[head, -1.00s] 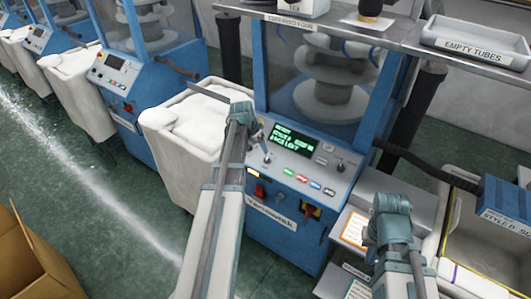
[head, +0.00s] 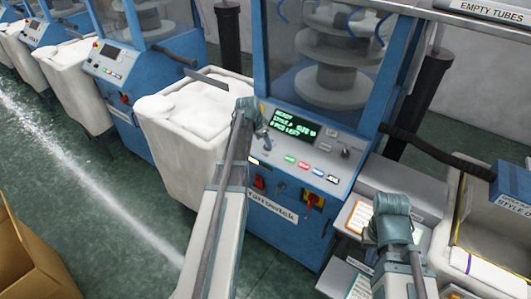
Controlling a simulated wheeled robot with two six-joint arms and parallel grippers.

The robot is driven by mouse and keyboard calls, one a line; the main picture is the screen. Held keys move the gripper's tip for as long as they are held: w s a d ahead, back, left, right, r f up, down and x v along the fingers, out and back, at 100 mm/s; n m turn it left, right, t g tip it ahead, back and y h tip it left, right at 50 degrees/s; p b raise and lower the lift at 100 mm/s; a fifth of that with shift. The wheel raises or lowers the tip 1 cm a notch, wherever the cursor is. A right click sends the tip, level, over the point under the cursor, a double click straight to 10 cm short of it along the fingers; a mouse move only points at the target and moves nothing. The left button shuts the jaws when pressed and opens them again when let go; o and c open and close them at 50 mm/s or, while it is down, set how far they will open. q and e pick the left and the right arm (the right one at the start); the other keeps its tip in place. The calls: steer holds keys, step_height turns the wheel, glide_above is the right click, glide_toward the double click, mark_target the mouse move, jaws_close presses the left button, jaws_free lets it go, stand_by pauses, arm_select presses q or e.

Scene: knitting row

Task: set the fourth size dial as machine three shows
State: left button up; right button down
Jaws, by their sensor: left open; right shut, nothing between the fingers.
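The nearest blue knitting machine has a sloping grey control panel (head: 300,160) with a lit green-text screen (head: 294,124). A dark knob (head: 346,153) sits right of the screen. Coloured buttons run below, with a red switch (head: 259,184) and a red-and-yellow switch (head: 313,201) under them. I cannot tell the dial's setting or the machine's number. My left gripper (head: 254,112) is open at the screen's left edge, covering that corner of the panel; contact is unclear. My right gripper (head: 391,208) is shut and empty, low and right of the panel. Its fingertips are mostly hidden.
A white fabric-filled bin (head: 175,145) stands left of the machine. More blue machines and bins line the far left. A grey crate (head: 495,235) and a blue box (head: 510,188) are at right. A cardboard box (head: 30,265) is lower left.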

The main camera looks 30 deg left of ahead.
mark_target(266, 148)
arm_select(q)
steer(key=b+x, duration=0.3)
steer(key=x, duration=0.2)
jaws_close()
stand_by(0.3)
